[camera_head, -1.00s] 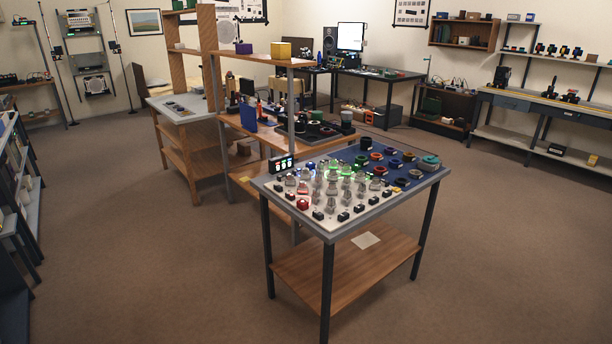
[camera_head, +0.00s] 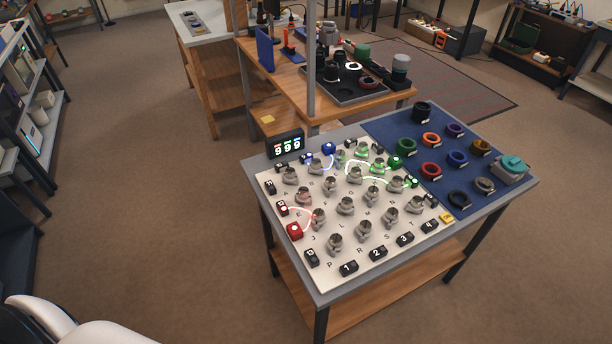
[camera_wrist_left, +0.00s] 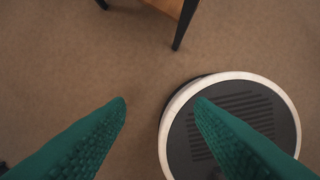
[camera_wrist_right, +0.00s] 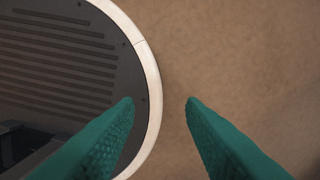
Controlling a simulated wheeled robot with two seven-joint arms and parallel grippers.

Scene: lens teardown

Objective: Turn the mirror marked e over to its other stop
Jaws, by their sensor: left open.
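A white board (camera_head: 290,257) on the near table carries several grey mirrors on round mounts, such as one at the front (camera_head: 335,244) and one in the middle (camera_head: 345,206). My left gripper (camera_wrist_left: 160,101) is open and empty above the floor in the left wrist view. My right gripper (camera_wrist_right: 160,101) is open and empty above the floor in the right wrist view. Neither gripper shows in the head view; both are away from the board.
A blue mat (camera_head: 413,183) holds several coloured rings. A wooden bench (camera_head: 290,92) stands behind. Floor in front is clear.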

